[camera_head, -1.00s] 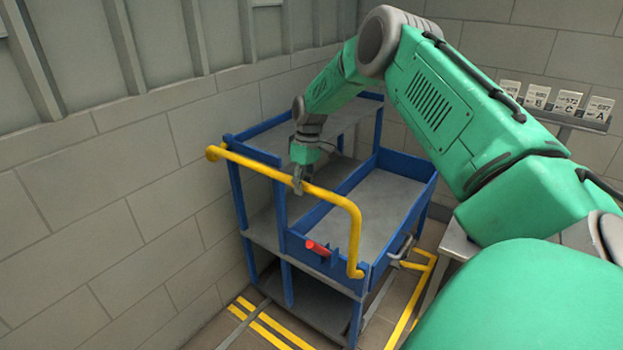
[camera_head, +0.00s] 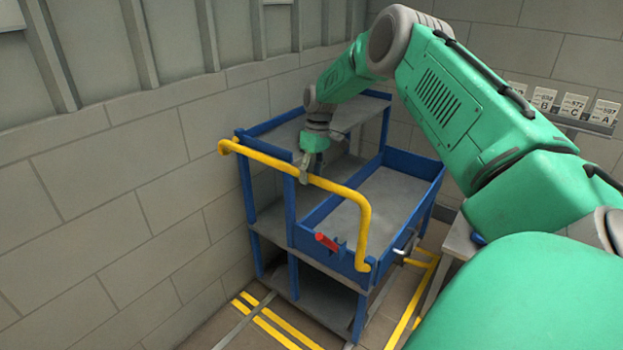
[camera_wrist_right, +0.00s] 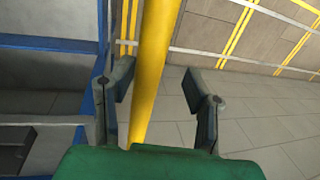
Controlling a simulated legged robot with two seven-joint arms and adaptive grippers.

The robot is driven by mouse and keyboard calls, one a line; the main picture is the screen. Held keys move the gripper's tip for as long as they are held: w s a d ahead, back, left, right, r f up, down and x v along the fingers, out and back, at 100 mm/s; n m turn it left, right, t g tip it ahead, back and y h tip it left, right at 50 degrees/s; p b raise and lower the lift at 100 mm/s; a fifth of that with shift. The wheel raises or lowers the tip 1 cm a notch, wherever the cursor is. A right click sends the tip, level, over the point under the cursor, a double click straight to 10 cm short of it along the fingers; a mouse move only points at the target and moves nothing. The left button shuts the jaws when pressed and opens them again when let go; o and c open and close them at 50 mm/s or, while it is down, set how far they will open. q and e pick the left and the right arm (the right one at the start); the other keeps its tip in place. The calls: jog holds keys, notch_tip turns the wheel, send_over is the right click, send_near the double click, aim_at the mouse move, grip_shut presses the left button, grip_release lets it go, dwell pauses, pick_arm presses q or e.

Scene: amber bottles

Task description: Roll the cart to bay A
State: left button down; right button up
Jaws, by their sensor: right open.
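The cart has a blue frame (camera_head: 291,204), grey shelves and a yellow push handle (camera_head: 364,215) on its near side. A red-tipped lever (camera_head: 326,241) is on its near panel. My right gripper (camera_head: 305,172) is at the handle's upper bar. In the right wrist view, my right gripper (camera_wrist_right: 160,88) is open, its fingers on either side of the yellow bar (camera_wrist_right: 152,60). Contact cannot be told. A card lettered A (camera_head: 604,112) is rightmost in a row of cards on the far wall. My left gripper is not in view.
Grey block walls stand close at the cart's left and back. Yellow lines (camera_head: 275,327) mark the floor around the cart. A grey table-like surface (camera_head: 461,238) is right of the cart, partly hidden by my right arm.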

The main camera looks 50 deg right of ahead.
jog(key=r, duration=0.4)
jog(key=d+r, duration=0.1)
jog(key=r, duration=0.1)
jog(key=shift+s, duration=0.1)
jog(key=r, duration=0.1)
jog(key=d+r, duration=0.1)
jog(key=r, duration=0.2)
jog(key=shift+d+r, duration=0.25)
jog(key=shift+d, duration=0.1)
jog(key=shift+d, duration=0.1)
